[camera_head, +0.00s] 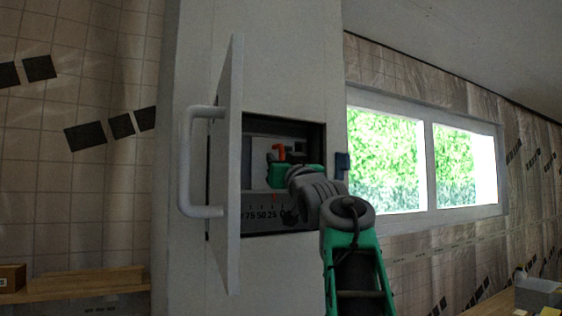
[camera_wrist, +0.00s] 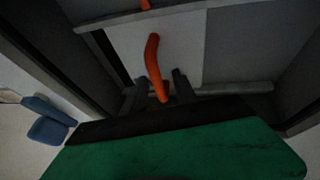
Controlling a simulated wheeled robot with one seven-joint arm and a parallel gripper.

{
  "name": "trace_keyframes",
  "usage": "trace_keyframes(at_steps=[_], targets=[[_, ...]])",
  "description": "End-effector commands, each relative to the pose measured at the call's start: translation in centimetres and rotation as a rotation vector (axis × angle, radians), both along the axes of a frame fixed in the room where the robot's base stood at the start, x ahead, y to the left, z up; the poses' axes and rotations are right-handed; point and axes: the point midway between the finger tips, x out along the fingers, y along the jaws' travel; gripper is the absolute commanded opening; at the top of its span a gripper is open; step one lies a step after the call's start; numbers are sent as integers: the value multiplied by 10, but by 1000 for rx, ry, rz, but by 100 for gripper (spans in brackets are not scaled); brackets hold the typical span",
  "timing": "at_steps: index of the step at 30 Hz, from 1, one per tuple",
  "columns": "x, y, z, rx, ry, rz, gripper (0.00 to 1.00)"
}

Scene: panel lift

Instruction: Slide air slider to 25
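A small orange mark (camera_head: 275,198) sits roughly above the 25, as far as I can tell. My gripper (camera_wrist: 158,90) reaches into the box, its two dark fingers apart on either side of the orange lever's end, with gaps showing. Contact is not clear. My green gripper body hides part of the box's interior.
The white door (camera_head: 230,165) with its handle (camera_head: 185,160) stands open on the left of the box. A blue latch part (camera_head: 342,163) is on the right edge; it shows at the left in the wrist view (camera_wrist: 45,122). A window lies farther right.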

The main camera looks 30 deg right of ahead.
Motion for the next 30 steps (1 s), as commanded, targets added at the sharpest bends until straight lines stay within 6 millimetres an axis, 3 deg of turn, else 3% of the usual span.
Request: trace_keyframes(at_steps=[5, 16, 30], targets=[[-6, 2, -4, -1, -1, -1, 34], [-65, 17, -31, 0, -1, -2, 34], [-69, 20, -30, 0, 0, 0, 34]])
